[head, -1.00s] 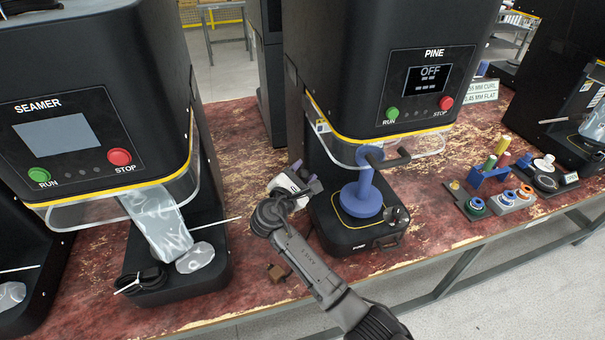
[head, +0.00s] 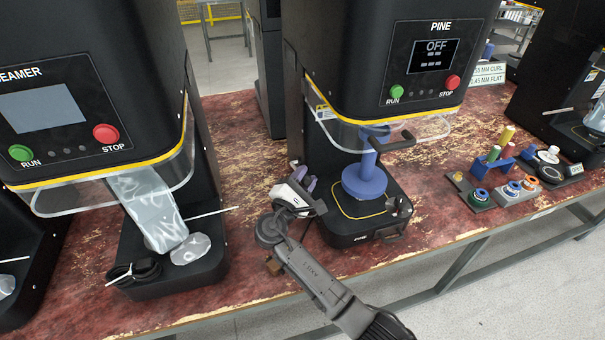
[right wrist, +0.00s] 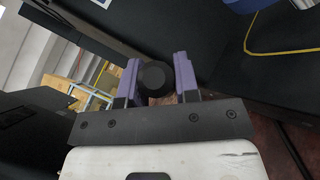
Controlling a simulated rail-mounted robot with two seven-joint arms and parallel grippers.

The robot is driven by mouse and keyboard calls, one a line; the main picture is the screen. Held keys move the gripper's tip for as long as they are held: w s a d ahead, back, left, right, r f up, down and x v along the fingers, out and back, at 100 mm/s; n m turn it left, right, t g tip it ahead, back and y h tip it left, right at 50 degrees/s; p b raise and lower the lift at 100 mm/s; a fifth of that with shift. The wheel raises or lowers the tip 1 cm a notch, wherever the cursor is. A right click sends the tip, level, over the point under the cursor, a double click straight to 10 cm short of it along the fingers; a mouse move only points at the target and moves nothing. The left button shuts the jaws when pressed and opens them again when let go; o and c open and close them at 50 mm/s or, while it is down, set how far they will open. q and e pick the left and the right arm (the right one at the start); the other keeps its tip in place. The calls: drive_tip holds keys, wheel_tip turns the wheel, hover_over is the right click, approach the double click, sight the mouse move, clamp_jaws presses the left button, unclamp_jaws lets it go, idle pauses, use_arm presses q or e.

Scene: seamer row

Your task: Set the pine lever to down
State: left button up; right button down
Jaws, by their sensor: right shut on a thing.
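The PINE machine (head: 345,95) stands in the middle of the head view, its screen reading OFF. My right gripper (head: 306,180) is beside the left side of its base, with purple fingers. In the right wrist view the fingers (right wrist: 158,77) are shut on a round black knob (right wrist: 152,79), which I take to be the pine lever's end. The lever's arm is hidden behind the knob and the gripper, so its angle cannot be told. My left gripper is not in view.
A blue spindle and disc (head: 364,181) stand on the PINE base, under a clear guard (head: 430,128) with a black handle (head: 394,143). The SEAMER machine (head: 70,90) stands to the left. Coloured spools and blocks (head: 495,180) lie on the red table to the right.

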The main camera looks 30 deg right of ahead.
use_arm(q)
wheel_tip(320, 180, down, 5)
drive_tip(key=b, duration=0.4)
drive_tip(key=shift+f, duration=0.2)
use_arm(e)
drive_tip(key=f+m+h, duration=0.1)
drive_tip(key=s+f+m+h, duration=0.1)
drive_tip(key=f, duration=0.1)
drive_tip(key=shift+a+f, duration=0.1)
drive_tip(key=shift+f, duration=0.1)
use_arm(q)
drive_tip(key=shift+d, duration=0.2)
use_arm(e)
drive_tip(key=c, duration=0.8)
unclamp_jaws()
drive_tip(key=shift+s, duration=0.1)
drive_tip(key=shift+c, duration=0.2)
use_arm(q)
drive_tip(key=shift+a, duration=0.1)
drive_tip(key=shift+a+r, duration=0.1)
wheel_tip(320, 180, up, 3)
drive_tip(key=p, duration=0.2)
drive_tip(key=shift+p, duration=0.4)
use_arm(e)
drive_tip(key=v, duration=1.3)
drive_tip(key=shift+s+a, duration=0.2)
drive_tip(key=shift+a, duration=0.1)
